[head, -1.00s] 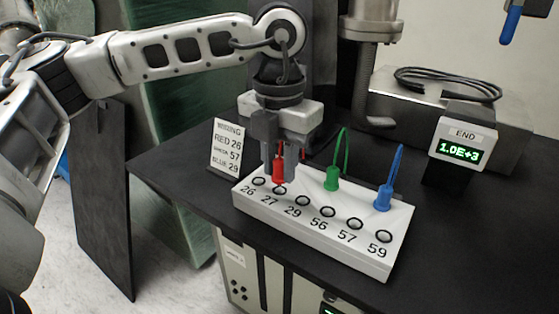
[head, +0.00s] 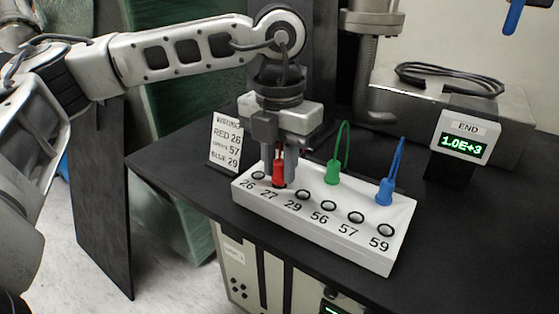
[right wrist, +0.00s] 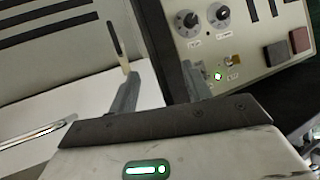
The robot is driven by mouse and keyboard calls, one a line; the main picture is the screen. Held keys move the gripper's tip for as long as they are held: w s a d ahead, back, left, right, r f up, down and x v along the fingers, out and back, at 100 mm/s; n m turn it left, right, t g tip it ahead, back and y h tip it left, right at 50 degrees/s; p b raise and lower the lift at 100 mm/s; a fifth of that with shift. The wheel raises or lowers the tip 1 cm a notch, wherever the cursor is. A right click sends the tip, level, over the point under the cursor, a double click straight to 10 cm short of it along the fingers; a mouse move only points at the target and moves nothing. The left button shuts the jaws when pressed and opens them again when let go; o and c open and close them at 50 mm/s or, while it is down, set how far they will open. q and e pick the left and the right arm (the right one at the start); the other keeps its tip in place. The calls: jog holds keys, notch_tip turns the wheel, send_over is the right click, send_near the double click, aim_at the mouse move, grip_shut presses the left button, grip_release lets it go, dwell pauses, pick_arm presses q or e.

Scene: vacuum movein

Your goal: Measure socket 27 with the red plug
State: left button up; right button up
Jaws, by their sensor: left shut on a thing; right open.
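My left gripper (head: 279,165) points down over the white socket block (head: 318,230) and is shut on the red plug (head: 279,174). The plug is upright, with its lower end at socket 27 (head: 279,187), whose ring it mostly covers. I cannot tell how deep it sits. Socket 26 (head: 258,175) is empty to its left and socket 29 (head: 302,195) is empty to its right. The meter (head: 463,140) reads 1.0E+3 under the label END. My right gripper (right wrist: 160,85) is open and empty in the right wrist view.
A green plug (head: 333,173) and a blue plug (head: 384,192) stand at the block's back edge. A wiring card (head: 225,142) stands behind its left end. Sockets 56, 57 and 59 are empty. A knobbed panel (right wrist: 235,40) is close to my right gripper. The black table (head: 460,250) is clear at right.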

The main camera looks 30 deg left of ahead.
pick_arm(q)
jog(key=shift+f+b, duration=0.3)
jog(key=shift+f, duration=0.1)
pick_arm(e)
jog(key=shift+f, duration=0.35)
pick_arm(q)
jog(key=o, duration=1)
jog(key=shift+r, duration=0.3)
notch_tip(320, 180, up, 16)
jog(key=shift+f+p, duration=0.25)
jog(key=shift+p, duration=1)
pick_arm(e)
notch_tip(320, 180, up, 2)
jog(key=shift+r, duration=0.2)
